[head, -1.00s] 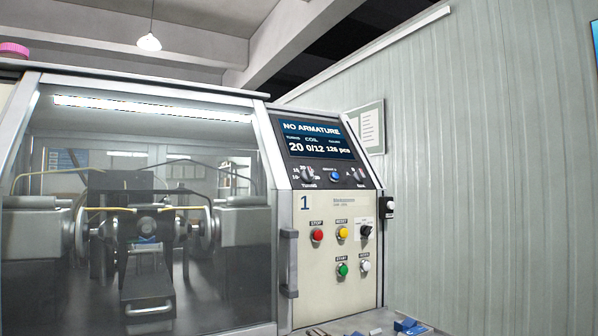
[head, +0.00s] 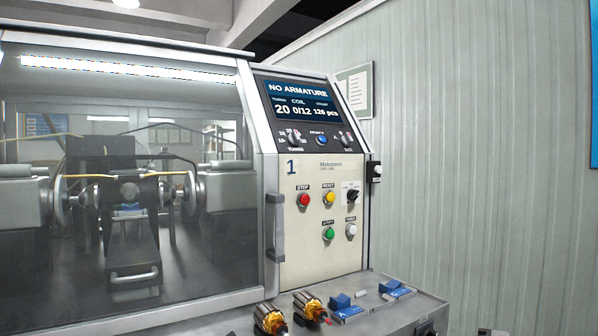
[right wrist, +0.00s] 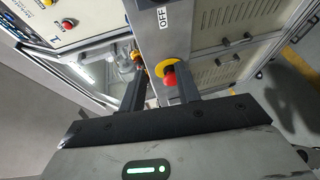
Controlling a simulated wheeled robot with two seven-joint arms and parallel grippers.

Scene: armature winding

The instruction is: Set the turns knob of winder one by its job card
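Winder one (head: 291,168) stands at the left in the head view, with a "1" on its cream panel. Its turns knob (head: 294,136) is a small knob at the left of the dark strip under the display (head: 297,100). The display reads "NO ARMATURE", turns 20, coil 0/12 and 126 pcs. The knob's pointer is too small to read surely. I cannot make out a job card for certain. My right gripper (right wrist: 161,82) is open and empty in the right wrist view, pointing toward a red button, away from the knob. My left gripper is not in view.
A ledge below the panel holds two copper-wound armatures (head: 270,318) (head: 309,306) and blue blocks (head: 346,308). A framed sheet (head: 357,90) hangs on the wall. A red button (right wrist: 170,77) on a yellow ring shows near an "OFF" label. A clear door covers the winder's left.

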